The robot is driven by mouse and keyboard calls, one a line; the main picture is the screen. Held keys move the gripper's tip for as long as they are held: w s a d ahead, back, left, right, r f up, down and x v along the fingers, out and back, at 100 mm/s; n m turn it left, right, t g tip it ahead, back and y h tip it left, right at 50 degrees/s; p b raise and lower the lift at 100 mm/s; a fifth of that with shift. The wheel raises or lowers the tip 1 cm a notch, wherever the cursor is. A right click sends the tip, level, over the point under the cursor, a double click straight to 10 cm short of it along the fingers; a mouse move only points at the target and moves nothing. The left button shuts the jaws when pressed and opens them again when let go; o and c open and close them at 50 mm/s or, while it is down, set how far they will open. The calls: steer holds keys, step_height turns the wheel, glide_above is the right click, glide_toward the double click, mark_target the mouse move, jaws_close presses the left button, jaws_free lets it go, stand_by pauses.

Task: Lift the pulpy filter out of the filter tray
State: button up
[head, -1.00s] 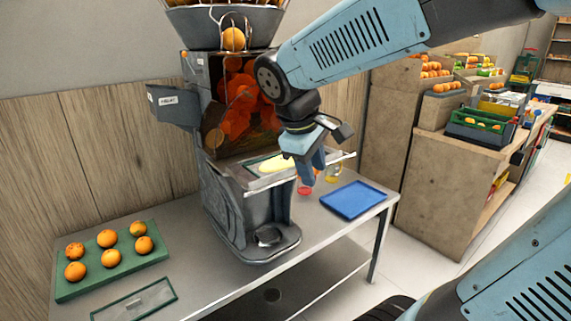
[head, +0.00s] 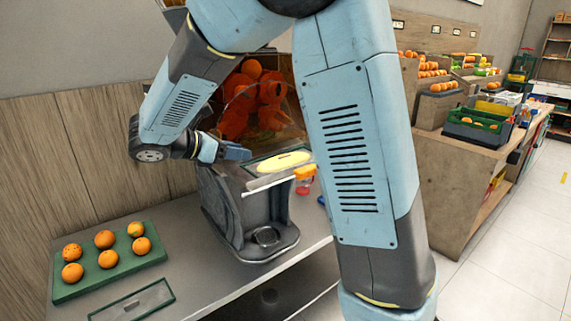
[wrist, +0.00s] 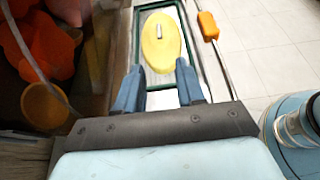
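The pulpy filter (head: 283,161) lies in the filter tray (head: 262,184) at the juicer's front. It has a dark green frame and an oval yellow mound of pulp. In the wrist view the filter (wrist: 160,42) stretches ahead, with a small pale piece on the pulp. The tray's rim and an orange handle (wrist: 208,26) show to its right. My gripper (head: 238,152) reaches in from the left end of the tray. In the wrist view my gripper (wrist: 158,86) is open, its blue fingers apart at the filter's near end. I cannot tell whether they touch it.
The juicer's orange-filled housing (head: 250,100) stands close behind the tray. A green tray of oranges (head: 110,262) and a clean green-framed filter (head: 133,300) lie on the table at left. My arm hides much of the table's right side.

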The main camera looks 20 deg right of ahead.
mark_target(277, 164)
steer(key=x, duration=1.3)
steer(key=shift+w+d, duration=0.2)
steer(key=shift+d, duration=0.1)
jaws_close()
